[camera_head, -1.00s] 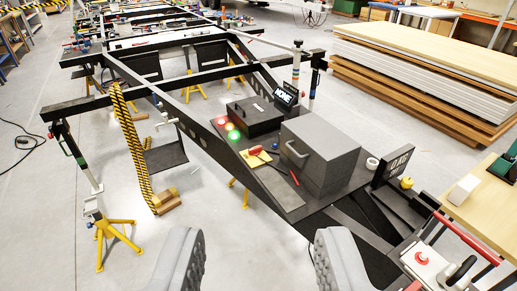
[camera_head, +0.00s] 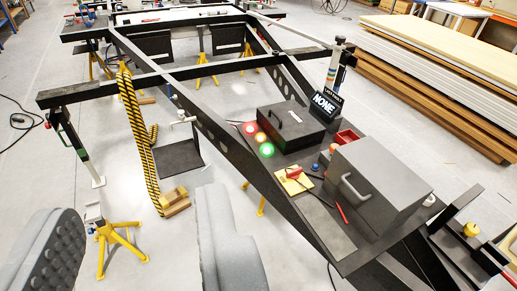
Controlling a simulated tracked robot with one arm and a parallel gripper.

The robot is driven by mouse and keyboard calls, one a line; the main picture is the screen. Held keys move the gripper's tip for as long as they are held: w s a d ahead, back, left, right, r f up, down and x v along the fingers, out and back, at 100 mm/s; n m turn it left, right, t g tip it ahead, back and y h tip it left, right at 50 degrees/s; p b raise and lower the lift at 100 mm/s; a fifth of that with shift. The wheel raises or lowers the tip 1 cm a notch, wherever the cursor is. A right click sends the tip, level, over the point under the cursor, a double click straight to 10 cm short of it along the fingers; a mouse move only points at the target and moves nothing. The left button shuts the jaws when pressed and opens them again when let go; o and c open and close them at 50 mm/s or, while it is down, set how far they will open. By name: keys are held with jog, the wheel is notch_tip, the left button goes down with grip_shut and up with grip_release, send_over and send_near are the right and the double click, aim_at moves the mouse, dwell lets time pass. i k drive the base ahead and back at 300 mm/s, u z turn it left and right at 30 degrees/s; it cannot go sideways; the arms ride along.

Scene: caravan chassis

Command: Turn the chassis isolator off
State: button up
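A yellow plate with a red handle (camera_head: 294,174), which looks like the isolator, lies on the dark deck of the chassis (camera_head: 320,222), right of the picture's middle. The handle's exact setting is too small to tell. Red, amber and green lamps (camera_head: 261,138) glow just behind and left of it. My gripper (camera_head: 138,208) shows at the lower left, its two grey padded fingers wide apart with nothing between them. It is in front and to the left of the yellow plate, clear of it.
A grey box with a handle (camera_head: 378,185) stands right of the plate. A yellow stand (camera_head: 118,238) is on the open floor.

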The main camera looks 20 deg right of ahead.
aim_at(294, 173)
jog(key=z, duration=0.2)
jog(key=i, duration=1.2)
jog(key=z, duration=0.8)
jog(key=i, duration=0.3)
jog(key=z, duration=0.35)
